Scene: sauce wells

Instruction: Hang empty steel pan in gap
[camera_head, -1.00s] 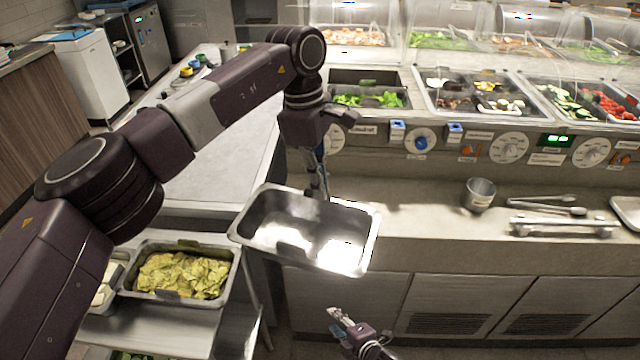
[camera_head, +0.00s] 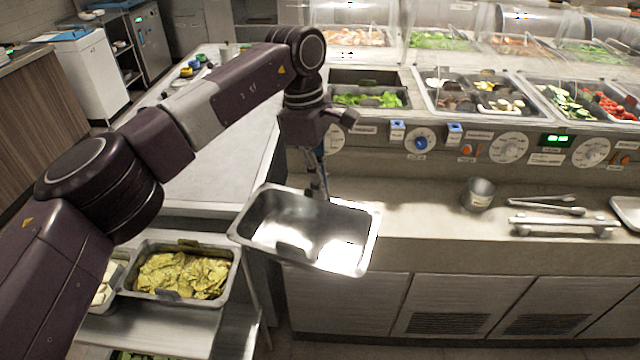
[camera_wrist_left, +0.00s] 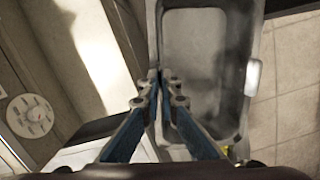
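The empty steel pan (camera_head: 340,256) hangs in the air in front of the counter edge, slightly tilted, with its open top facing up. My left gripper (camera_head: 318,188) comes down from above and is shut on the pan's far rim. In the left wrist view, the fingers (camera_wrist_left: 159,85) meet at the rim of the pan (camera_wrist_left: 203,72). A dark opening (camera_head: 368,76) shows in the serving counter behind the lettuce (camera_head: 370,99); I cannot tell whether it is the task's gap. My right gripper is out of view.
A pan of yellow chips (camera_head: 182,274) sits on the lower left counter. A small steel cup (camera_head: 479,193) and tongs (camera_head: 545,205) lie on the ledge (camera_head: 420,220) at right. Filled food wells (camera_head: 480,95) line the back, under glass guards. The ledge between pan and cup is clear.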

